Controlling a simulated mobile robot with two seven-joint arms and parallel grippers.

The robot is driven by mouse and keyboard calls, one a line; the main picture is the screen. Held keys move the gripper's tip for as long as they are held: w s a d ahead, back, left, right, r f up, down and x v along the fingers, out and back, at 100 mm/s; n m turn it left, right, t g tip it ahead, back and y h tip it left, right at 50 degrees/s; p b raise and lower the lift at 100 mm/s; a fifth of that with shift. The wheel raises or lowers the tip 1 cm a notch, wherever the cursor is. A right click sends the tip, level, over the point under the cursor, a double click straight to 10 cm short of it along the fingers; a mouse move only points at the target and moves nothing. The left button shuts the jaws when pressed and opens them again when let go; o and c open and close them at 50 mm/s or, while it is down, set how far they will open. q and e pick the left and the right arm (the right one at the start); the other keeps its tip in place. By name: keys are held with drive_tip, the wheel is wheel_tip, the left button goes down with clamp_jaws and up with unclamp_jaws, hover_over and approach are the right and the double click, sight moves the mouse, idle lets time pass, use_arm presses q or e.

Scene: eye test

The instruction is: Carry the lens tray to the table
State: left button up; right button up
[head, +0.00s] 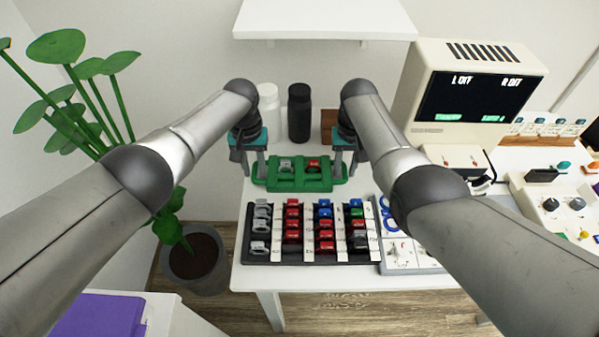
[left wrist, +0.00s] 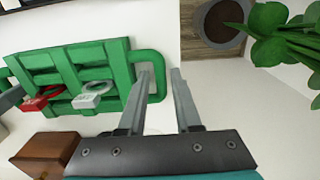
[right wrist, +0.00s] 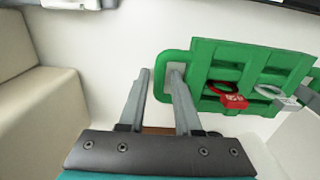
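The green lens tray (head: 300,185) lies on the white table (head: 330,275), behind a black lens rack. It holds a grey and a red ring-shaped piece and has a loop handle at each end. My left gripper (head: 254,172) is at the left handle, which the left wrist view shows between its fingers (left wrist: 160,72). My right gripper (head: 346,172) is at the right handle, with the handle bar between its fingers in the right wrist view (right wrist: 159,72). Both grippers look open, with small gaps beside the bars.
The black rack (head: 250,262) with several coloured lenses stands in front of the tray. A black bottle (head: 299,113), a white bottle (head: 268,105) and a brown block (head: 328,122) stand behind. A monitor (head: 468,95) is at right, a potted plant (head: 195,270) at left.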

use_arm(q)
clamp_jaws()
use_arm(e)
clamp_jaws()
idle(1.3)
